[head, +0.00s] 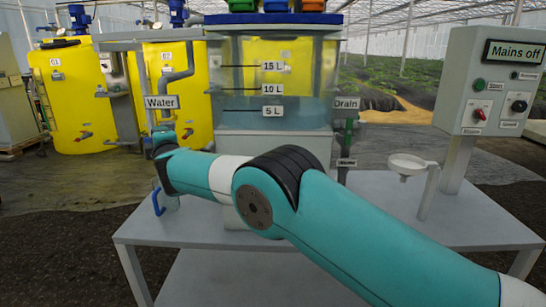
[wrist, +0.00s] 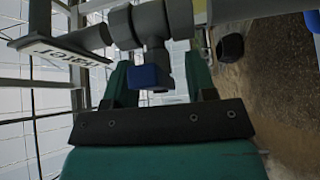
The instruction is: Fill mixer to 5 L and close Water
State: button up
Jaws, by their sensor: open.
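The mixer (head: 272,75) is a clear tank with 15 L, 10 L and 5 L marks. Bluish liquid shows low in it; its surface seems to lie between the 5 L and 10 L marks, but I cannot tell exactly. The Water label (head: 161,102) is on the pipe at left; it also shows upside down in the wrist view (wrist: 62,52). In the wrist view, my gripper (wrist: 158,80) is open, with its green fingers on either side of the blue valve handle (wrist: 150,76) below the grey pipe. Contact is unclear. In the head view my arm hides the valve.
A control box (head: 490,85) reading "Mains off" stands at the right. A white funnel (head: 412,163) stands on the grey table (head: 400,215). A blue hook-shaped part (head: 157,200) is at the table's left edge.

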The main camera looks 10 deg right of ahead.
jog(key=s+a+b, duration=0.1)
jog(key=s+b, duration=0.2)
jog(key=s, duration=0.3)
jog(key=shift+s+a, duration=0.4)
jog(key=shift+r, duration=0.1)
